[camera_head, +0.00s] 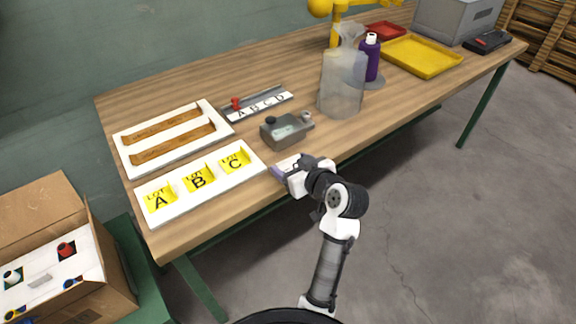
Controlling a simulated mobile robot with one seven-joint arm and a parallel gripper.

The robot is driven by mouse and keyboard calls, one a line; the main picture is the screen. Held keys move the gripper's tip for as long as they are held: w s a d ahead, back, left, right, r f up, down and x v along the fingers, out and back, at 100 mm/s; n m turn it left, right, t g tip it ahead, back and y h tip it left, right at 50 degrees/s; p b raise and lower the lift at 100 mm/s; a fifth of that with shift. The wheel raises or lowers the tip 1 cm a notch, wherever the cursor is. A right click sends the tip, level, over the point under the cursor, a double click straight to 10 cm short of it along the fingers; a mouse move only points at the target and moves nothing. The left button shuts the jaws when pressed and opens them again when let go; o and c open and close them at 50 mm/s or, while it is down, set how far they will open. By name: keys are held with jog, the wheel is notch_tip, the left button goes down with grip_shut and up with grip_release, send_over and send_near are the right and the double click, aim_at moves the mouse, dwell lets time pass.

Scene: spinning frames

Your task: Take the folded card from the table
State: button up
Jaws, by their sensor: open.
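Three yellow cards that look folded, marked LOT A (160,198), LOT B (199,178) and LOT C (235,160), stand in a row on a white board (215,193) at the near left of the table (400,105). I cannot tell which one the task means. My gripper (278,172) is at the table's near edge, just right of the board's right end. It is closest to card C and apart from it. It is open; its fingertips are small in view and I see nothing between them.
A grey metal block (286,130) stands just behind my gripper. A translucent bottle (342,82) and a purple bottle (370,58) stand further right. A white tray with wooden strips (172,138) and a lettered rail (258,104) lie behind the cards. The front right tabletop is clear.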

jog(key=p+x, duration=0.1)
jog(key=x, duration=0.4)
jog(key=shift+p, duration=0.3)
jog(key=c, duration=0.6)
